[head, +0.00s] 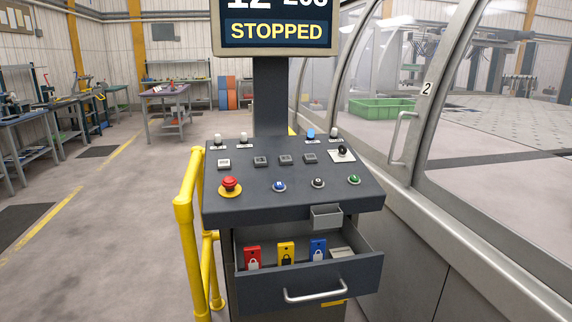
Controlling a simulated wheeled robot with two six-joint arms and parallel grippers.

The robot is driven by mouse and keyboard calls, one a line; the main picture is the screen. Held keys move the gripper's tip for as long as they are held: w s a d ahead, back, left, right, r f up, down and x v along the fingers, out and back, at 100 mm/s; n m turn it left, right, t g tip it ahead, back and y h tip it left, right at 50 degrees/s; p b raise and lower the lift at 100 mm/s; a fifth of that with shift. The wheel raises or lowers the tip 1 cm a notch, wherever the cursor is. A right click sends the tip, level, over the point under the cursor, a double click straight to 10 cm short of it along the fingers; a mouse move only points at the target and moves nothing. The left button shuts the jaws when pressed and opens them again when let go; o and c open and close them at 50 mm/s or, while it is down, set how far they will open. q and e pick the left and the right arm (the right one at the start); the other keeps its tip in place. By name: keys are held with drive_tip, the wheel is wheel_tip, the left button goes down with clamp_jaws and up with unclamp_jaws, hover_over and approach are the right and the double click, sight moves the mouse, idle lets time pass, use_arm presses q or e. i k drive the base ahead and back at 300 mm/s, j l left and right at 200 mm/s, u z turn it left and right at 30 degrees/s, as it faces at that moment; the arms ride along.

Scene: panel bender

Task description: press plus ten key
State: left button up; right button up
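The dark grey control console (250,208) stands in the middle of the head view, with its sloped top facing me. A row of small square keys runs across it: a light-framed key (224,163) at the left, then three dark keys, the left one (260,160), the middle one (285,159) and the right one (310,158). Their markings are too small to read, so I cannot tell which is plus ten. The screen (277,29) above reads STOPPED, with cut-off figures at its top. Neither of my grippers is in view.
A red stop button (230,185) and blue, black and green buttons sit along the console's lower part. An open drawer (310,280) with red, yellow and blue padlock tags juts out below. A yellow rail (186,245) stands left; the glazed machine (440,215) stands right.

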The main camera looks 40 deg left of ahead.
sight(310, 156)
drive_tip(key=j+u, duration=0.1)
drive_tip(key=j, duration=0.6)
drive_tip(key=i+j, duration=0.1)
drive_tip(key=j, duration=0.6)
drive_tip(key=u, duration=0.05)
